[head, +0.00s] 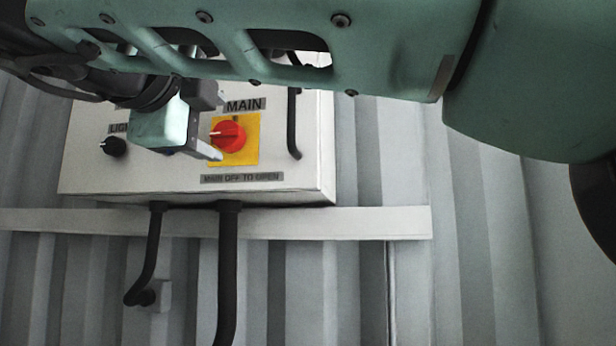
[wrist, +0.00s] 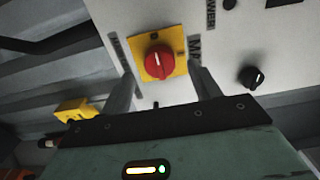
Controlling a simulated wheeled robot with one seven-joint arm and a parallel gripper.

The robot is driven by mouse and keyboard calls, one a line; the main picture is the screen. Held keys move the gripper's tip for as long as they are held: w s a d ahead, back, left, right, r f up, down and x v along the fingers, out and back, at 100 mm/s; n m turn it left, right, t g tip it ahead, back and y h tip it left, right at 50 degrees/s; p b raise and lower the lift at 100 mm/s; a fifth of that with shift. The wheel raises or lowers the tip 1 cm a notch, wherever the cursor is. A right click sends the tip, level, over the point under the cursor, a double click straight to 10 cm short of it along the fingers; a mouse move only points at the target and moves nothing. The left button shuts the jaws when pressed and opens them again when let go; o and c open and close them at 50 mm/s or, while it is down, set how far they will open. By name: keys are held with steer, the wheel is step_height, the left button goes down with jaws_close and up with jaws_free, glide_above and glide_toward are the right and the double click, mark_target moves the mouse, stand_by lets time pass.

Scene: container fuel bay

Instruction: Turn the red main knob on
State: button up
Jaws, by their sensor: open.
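The red main knob (head: 229,136) sits on a yellow square plate (head: 246,151) on the front of a white control box, under a label reading MAIN. In the head view its pale pointer line lies roughly sideways, pointing left. In the wrist view the red knob (wrist: 158,62) is ahead of my gripper, between the two fingers in the picture. My gripper (wrist: 166,82) is open and empty, with a finger to each side of the knob's image. In the head view my gripper (head: 218,126) is just left of the knob; contact cannot be told.
A small black knob (head: 113,147) is on the left of the white box (head: 290,160), under a partly hidden label. A black handle (head: 293,125) is at the box's right. Dark conduits (head: 228,270) run down below it. A yellow object (wrist: 75,109) shows at the wrist view's left.

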mark_target(225, 132)
steer(key=shift+w+d+p, duration=0.15)
steer(key=shift+w, duration=0.85)
steer(key=shift+w+d+p, duration=0.15)
steer(key=shift+w, duration=0.8)
steer(key=c, duration=1)
steer(key=shift+o, duration=0.2)
